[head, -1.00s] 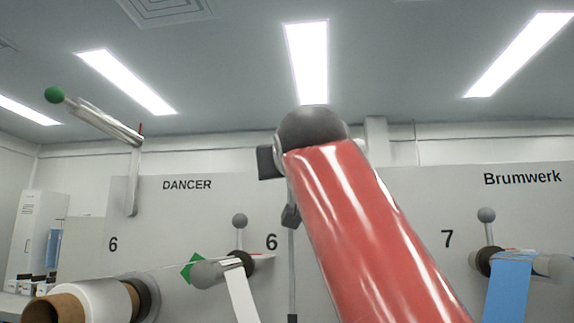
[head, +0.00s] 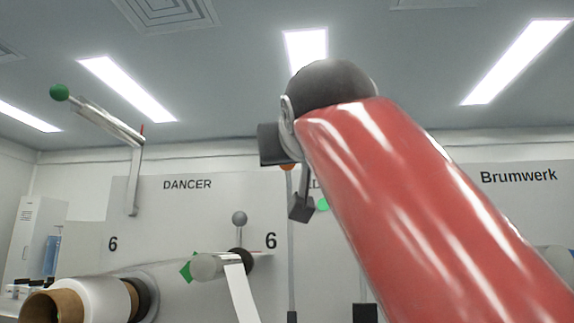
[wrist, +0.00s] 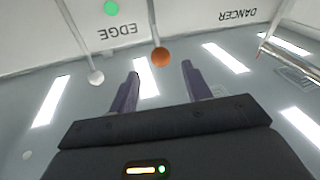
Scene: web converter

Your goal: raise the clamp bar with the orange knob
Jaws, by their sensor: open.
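The orange knob (wrist: 160,57) shows in the wrist view at the end of a thin grey bar (wrist: 152,22). My gripper (wrist: 160,70) is open, with its two dark fingers pointing toward the knob. The knob appears between the fingertip lines, at or just beyond the tips; I cannot tell the exact depth. Nothing is held. In the head view the orange knob (head: 288,167) is mostly hidden behind my wrist, and its bar (head: 291,240) runs down below it. My red arm covers much of that panel.
A pale knob on a rod (wrist: 96,77) and a green knob (wrist: 111,8) are near the EDGE label. In the head view a green knob (head: 323,204) sits beside my arm. A green-tipped lever (head: 59,92) and a roll (head: 90,300) are at the left.

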